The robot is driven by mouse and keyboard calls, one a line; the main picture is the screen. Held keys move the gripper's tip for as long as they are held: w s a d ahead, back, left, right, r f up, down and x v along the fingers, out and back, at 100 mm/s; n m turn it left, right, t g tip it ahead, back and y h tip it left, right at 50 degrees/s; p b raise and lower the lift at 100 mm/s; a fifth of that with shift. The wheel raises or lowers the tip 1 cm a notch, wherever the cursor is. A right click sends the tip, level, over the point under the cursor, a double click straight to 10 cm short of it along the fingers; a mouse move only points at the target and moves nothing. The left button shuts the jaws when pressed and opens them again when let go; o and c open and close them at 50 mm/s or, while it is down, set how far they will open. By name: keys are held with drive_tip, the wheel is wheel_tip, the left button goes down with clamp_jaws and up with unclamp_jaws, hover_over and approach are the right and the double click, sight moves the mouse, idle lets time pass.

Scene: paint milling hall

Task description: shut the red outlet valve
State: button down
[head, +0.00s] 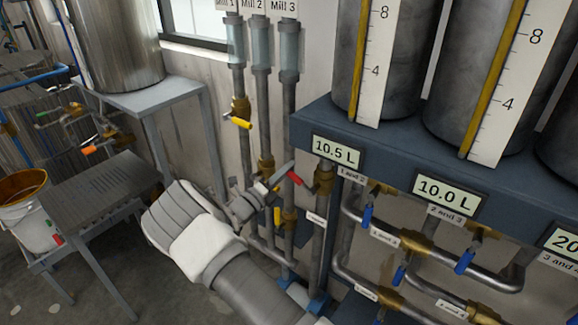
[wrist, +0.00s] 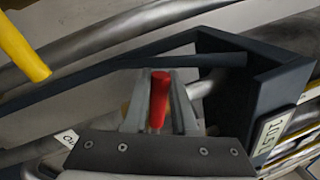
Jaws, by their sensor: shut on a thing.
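The red outlet valve handle (head: 295,179) shows in the head view just beyond my gripper (head: 280,181), beside a brass valve body (head: 323,176) below the 10.5 L display. In the wrist view the red handle (wrist: 158,101) lies between the two grey fingers of my gripper (wrist: 160,92). The fingers are shut on it. Part of the handle is hidden by the fingers, and its joint to the valve stem is hard to make out.
A dark blue tank shelf (head: 310,125) overhangs on the right, with pipes and blue-handled valves (head: 367,216) below. Yellow valve handles (head: 241,123) sit on the vertical mill pipes to the left. A grey table (head: 150,97) and a white bucket (head: 25,225) stand farther left.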

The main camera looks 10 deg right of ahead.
drive_tip(key=shift+w+a+f+n+t+y, duration=0.15)
drive_tip(key=shift+f+n+t+y, duration=0.1)
drive_tip(key=shift+f+n, duration=0.95)
drive_tip(key=shift+w+a+f+n+t+y, duration=0.2)
drive_tip(key=shift+f+n, duration=0.6)
drive_tip(key=shift+n, duration=0.8)
drive_tip(key=shift+s, duration=0.1)
drive_tip(key=c, duration=0.7)
unclamp_jaws()
drive_tip(key=b+v, duration=0.3)
drive_tip(key=v, duration=1.4)
drive_tip(key=shift+s+f+b, duration=0.2)
drive_tip(key=shift+b, duration=0.1)
